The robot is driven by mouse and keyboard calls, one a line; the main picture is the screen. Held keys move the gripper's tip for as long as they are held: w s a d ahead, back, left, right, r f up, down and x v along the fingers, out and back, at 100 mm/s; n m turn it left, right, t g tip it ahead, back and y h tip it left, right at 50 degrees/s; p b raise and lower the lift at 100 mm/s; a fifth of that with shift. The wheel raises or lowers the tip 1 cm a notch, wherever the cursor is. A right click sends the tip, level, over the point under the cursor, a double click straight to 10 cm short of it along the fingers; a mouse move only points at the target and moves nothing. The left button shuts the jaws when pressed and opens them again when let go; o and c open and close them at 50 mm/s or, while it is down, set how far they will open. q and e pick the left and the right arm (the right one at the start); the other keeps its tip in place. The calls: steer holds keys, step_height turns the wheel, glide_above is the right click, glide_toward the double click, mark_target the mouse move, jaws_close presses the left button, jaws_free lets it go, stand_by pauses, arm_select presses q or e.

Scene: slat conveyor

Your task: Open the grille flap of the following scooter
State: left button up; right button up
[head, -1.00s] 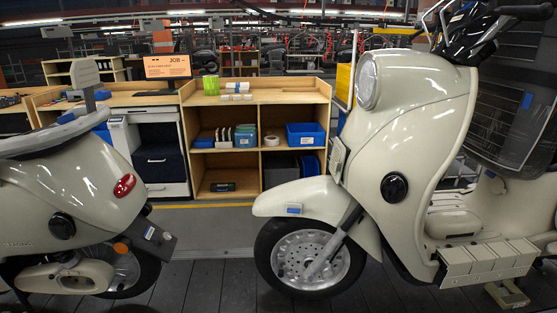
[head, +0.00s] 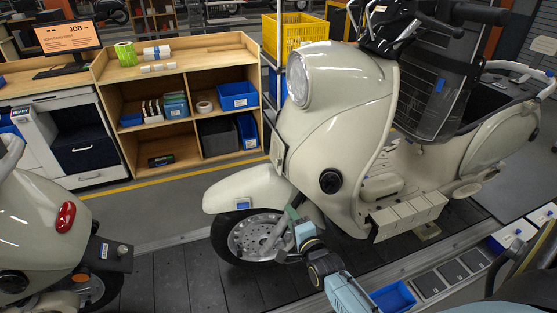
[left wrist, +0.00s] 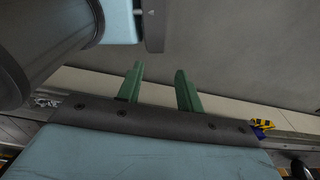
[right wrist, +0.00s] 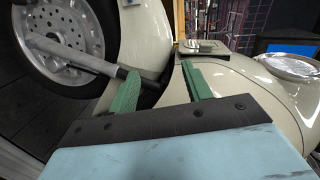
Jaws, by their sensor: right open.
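The following scooter (head: 350,115) is cream, with its round headlight and front wheel towards the left in the head view. A small panel (head: 278,151) sticks out from its front above the fender; this looks like the grille flap. In the right wrist view a small framed panel (right wrist: 200,47) shows just beyond the fingers. My right gripper (head: 293,212) is in front of the scooter by the front wheel, below the panel. Its green fingers (right wrist: 160,68) are apart and empty. My left gripper (left wrist: 159,68) is open and empty, away from the scooter, facing a plain grey surface.
Another scooter's rear (head: 30,235) with a red tail light stands at the left. A wooden shelf (head: 110,85) with bins is behind. A yellow crate (head: 293,35) stands behind the headlight. Dark conveyor slats (head: 170,285) between the scooters are clear. A blue bin (head: 393,297) lies at front.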

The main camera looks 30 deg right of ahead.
mark_target(278, 165)
step_height(278, 165, up, 8)
steer(key=w+d+m+t+h+p, duration=0.1)
steer(key=w+d+m, duration=0.1)
steer(key=m, duration=0.1)
steer(key=b+x, duration=0.1)
steer(key=x, duration=1.2)
steer(key=shift+r, duration=0.15)
jaws_close()
